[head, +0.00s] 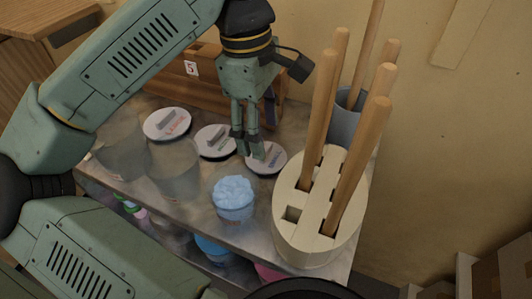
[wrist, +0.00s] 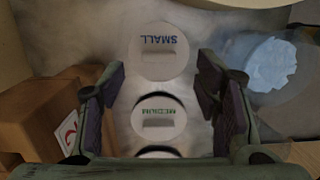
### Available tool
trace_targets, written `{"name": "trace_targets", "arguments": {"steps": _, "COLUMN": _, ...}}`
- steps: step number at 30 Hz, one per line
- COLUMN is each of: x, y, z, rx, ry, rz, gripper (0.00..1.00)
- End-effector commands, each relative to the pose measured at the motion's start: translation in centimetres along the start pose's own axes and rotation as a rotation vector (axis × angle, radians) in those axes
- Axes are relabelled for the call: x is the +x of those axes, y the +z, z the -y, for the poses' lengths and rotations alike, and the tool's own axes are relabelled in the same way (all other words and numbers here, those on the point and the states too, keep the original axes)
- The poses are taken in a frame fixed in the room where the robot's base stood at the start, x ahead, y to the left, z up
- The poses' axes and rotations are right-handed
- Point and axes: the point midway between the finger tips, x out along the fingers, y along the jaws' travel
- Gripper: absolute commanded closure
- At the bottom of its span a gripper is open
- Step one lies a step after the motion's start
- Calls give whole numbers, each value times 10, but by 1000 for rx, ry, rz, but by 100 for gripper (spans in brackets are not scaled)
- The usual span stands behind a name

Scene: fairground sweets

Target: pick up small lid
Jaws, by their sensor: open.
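The small lid is a white disc with a raised handle bar and blue lettering (wrist: 158,66). It lies flat on the metal table, rightmost of three lids in the head view (head: 273,164). My gripper (head: 246,146) points down above the table, by the small lid's left edge, and partly overlaps it. In the wrist view my open, empty fingers (wrist: 160,100) stand either side of the medium lid (wrist: 155,118), which has green lettering. The small lid lies just beyond the fingertips. A third lid (head: 167,123) with red lettering lies farthest left.
A cream holder (head: 290,235) with upright wooden handles stands close right of the small lid. A grey bucket (head: 344,128) is behind it. A tub of blue floss (head: 234,198) and see-through tubs (head: 175,172) stand in front. A wooden crate (head: 207,92) is behind the lids.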

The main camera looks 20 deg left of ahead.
Motion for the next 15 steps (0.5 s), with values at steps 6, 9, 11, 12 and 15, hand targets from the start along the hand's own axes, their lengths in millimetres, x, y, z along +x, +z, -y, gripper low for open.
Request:
{"name": "trace_targets", "arguments": {"steps": 6, "x": 31, "y": 2, "z": 0, "rx": 0, "ry": -1, "rz": 2, "gripper": 43}}
{"name": "trace_targets", "arguments": {"steps": 9, "x": 37, "y": 2, "z": -1, "rx": -1, "ry": 1, "rz": 1, "gripper": 43}}
{"name": "trace_targets", "arguments": {"steps": 11, "x": 38, "y": 2, "z": -1, "rx": -1, "ry": 1, "rz": 1, "gripper": 43}}
{"name": "trace_targets", "arguments": {"steps": 12, "x": 38, "y": 1, "z": -1, "rx": -1, "ry": 1, "rz": 1, "gripper": 43}}
{"name": "trace_targets", "arguments": {"steps": 15, "x": 38, "y": 2, "z": -1, "rx": -1, "ry": 1, "rz": 1, "gripper": 43}}
